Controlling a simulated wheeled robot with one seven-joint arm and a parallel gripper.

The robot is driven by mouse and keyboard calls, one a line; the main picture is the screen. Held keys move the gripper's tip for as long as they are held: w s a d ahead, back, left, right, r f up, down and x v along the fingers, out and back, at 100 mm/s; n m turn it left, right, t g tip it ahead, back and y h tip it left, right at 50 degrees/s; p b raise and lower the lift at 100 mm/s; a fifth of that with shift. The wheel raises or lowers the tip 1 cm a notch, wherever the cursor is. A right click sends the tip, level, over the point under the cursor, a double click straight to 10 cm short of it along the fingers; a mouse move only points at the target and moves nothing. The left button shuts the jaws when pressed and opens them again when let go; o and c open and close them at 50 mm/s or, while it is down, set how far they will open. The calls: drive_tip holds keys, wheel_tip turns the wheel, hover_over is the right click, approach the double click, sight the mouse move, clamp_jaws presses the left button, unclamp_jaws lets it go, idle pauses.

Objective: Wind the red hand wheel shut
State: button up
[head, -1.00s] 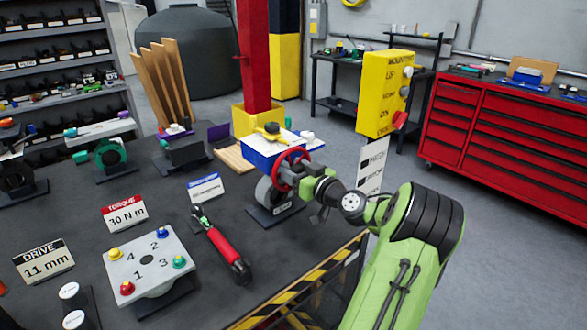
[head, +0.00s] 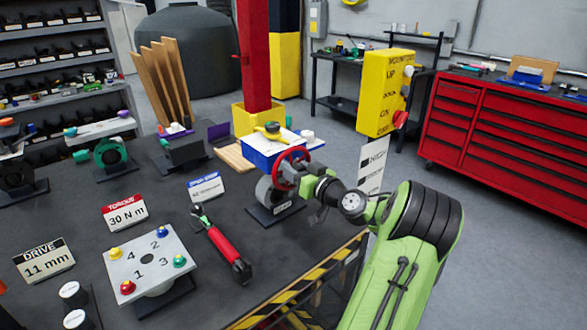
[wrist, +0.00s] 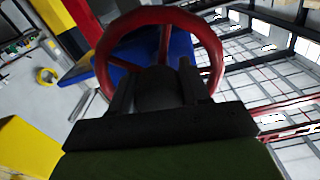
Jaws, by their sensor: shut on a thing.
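The red hand wheel (head: 291,154) is mounted on the grey valve actuator (head: 265,192), which stands on a dark base plate on the bench. My gripper (head: 300,178) is at the wheel from its right side in the head view. In the wrist view the red wheel (wrist: 214,50) rises as a ring with spokes beyond my gripper (wrist: 155,82). The two dark fingers are shut on the middle of the wheel, around a dark hub-like part. The exact contact is hidden by the fingers and their dark mount.
A blue box (head: 268,150) stands right behind the wheel. A red-handled wrench (head: 226,248) and a plate with coloured knobs (head: 151,262) lie to the left. A yellow control box (head: 382,95) hangs behind my arm. The striped bench edge (head: 300,290) runs beneath my arm.

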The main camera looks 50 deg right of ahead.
drive_tip(key=m, duration=0.4)
drive_tip(key=shift+d+r+p, duration=0.1)
drive_tip(key=shift+r+p, duration=0.05)
drive_tip(key=shift+p, duration=0.25)
drive_tip(key=m+p, duration=0.2)
drive_tip(key=m, duration=0.2)
drive_tip(key=shift+m, duration=0.3)
drive_tip(key=m+p, duration=0.3)
drive_tip(key=m, duration=0.2)
drive_tip(key=shift+d, duration=0.1)
drive_tip(key=shift+m+p, duration=0.8)
drive_tip(key=shift+m, duration=0.5)
drive_tip(key=shift+f, duration=0.2)
drive_tip(key=o, duration=0.7)
drive_tip(key=shift+o, duration=0.2)
drive_tip(key=shift+s+d+f, duration=0.1)
